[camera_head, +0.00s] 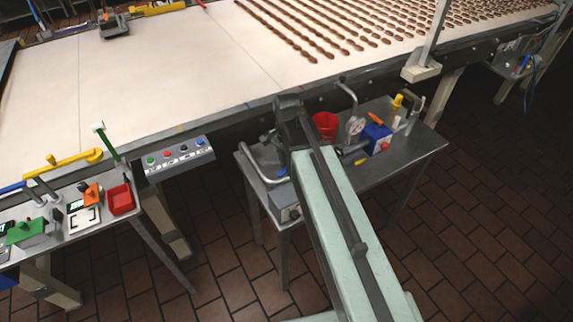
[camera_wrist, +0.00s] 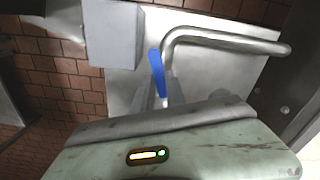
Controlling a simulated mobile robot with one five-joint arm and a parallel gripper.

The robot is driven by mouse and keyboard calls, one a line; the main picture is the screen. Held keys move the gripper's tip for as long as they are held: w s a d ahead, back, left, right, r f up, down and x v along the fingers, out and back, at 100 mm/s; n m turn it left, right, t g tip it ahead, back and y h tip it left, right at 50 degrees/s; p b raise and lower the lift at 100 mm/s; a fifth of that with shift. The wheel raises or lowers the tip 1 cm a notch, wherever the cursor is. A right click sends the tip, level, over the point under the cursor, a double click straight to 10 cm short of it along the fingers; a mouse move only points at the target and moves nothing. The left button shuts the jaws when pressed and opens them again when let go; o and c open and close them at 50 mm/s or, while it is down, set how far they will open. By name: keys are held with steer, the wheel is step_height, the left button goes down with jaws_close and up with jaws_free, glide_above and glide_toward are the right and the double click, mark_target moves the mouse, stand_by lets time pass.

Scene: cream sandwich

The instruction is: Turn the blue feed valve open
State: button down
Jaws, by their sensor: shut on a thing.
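The blue feed valve handle (camera_wrist: 157,72) stands out in the wrist view as a slim blue lever, slightly tilted, beside a bent grey pipe. Only a small blue piece of it (camera_head: 282,171) shows in the head view, left of my arm. My gripper (camera_wrist: 160,98) is at the lower end of the lever in the wrist view, shut on it; the jaws are mostly hidden behind my wrist housing. In the head view my arm hides the gripper and most of the valve. The valve body cannot be made out.
The steel side table (camera_head: 405,150) carries a red cup (camera_head: 325,126), a gauge (camera_head: 355,126) and a blue box (camera_head: 377,138). A grey box (camera_wrist: 112,32) stands left of the lever. The conveyor (camera_head: 180,65) lies behind; a button panel (camera_head: 180,156) hangs at left.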

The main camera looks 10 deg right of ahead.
steer(key=shift+w+m, duration=0.15)
steer(key=shift+m, duration=0.95)
steer(key=c, duration=1.4)
jaws_free()
steer(key=shift+o, duration=0.2)
step_height(320, 180, up, 8)
steer(key=p, duration=0.7)
steer(key=shift+p, duration=0.35)
steer(key=shift+f, duration=0.1)
